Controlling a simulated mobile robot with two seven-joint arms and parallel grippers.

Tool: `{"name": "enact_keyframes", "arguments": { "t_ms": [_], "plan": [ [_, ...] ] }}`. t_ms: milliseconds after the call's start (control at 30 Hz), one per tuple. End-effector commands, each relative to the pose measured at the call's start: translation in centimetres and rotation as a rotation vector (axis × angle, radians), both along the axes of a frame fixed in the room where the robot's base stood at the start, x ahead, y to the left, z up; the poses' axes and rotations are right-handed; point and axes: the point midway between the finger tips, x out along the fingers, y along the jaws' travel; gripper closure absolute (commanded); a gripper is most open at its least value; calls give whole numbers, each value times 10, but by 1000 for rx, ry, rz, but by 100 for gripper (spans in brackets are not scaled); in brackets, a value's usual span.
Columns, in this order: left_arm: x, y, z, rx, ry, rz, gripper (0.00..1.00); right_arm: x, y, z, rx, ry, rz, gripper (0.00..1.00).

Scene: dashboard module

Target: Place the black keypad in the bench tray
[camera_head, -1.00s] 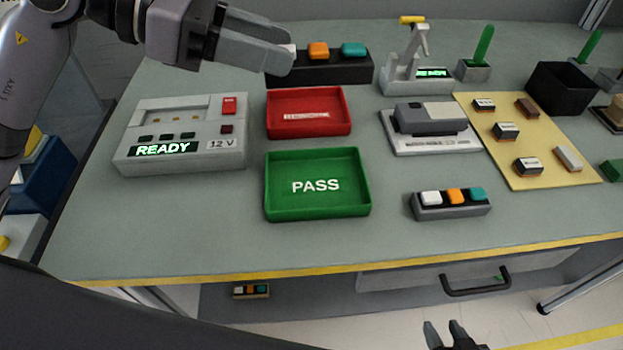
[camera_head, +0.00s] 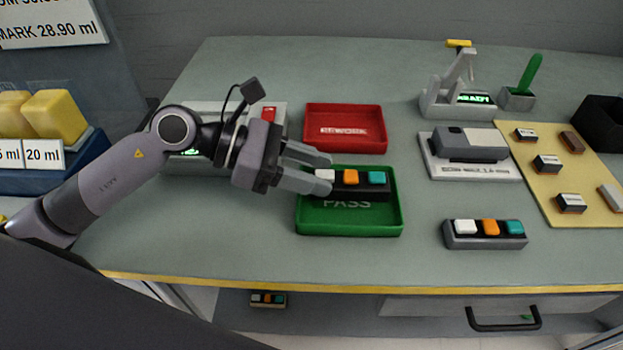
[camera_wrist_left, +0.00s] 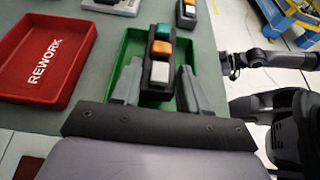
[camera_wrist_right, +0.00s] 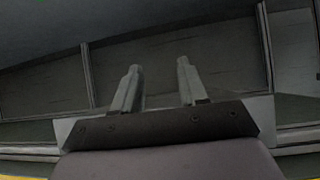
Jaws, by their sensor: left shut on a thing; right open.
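The black keypad (camera_head: 362,191), with white, orange and teal buttons, is held level over the back part of the green PASS tray (camera_head: 350,230). My left gripper (camera_head: 331,175) is shut on its white-button end; the left wrist view also shows the keypad (camera_wrist_left: 162,48) between the fingers, with the green tray (camera_wrist_left: 124,60) around and below it. Whether it touches the tray floor cannot be told. The keypad partly covers the PASS lettering. My right gripper (camera_wrist_right: 158,68) is open and empty in the right wrist view, in front of a dark grey surface.
The red REWORK tray (camera_head: 345,113) is just behind the green one. A grey keypad (camera_head: 485,240) stands to the right, with a grey device on a plate (camera_head: 474,172) behind it. A power unit (camera_head: 190,165) is partly behind my left arm. The bench front strip is clear.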

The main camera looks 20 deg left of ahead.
Motion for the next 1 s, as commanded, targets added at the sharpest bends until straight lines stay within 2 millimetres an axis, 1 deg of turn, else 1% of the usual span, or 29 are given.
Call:
{"name": "enact_keyframes", "arguments": {
  "t_ms": [33,100,167,433,567,600,667,1000],
  "plan": [
    [0,0,-10,-2,6,1,90,0,0,-1,0,0,0,57],
    [0,0,-19,-2,5,1,90,0,0,-1,1,0,-1,57],
    [0,0,-23,-3,2,1,90,0,0,-1,1,0,-1,57],
    [0,0,-25,-2,0,1,90,0,0,-1,2,0,-1,57],
    [0,0,-29,-2,-1,0,90,0,0,-6,2,1,-2,57],
    [0,0,-29,-1,1,0,50,0,0,-5,2,2,-2,57],
    [0,0,-28,0,1,0,31,0,0,-4,3,4,-2,57],
    [0,0,-26,0,1,0,31,0,1,-1,4,1,-2,57]
  ]
}}
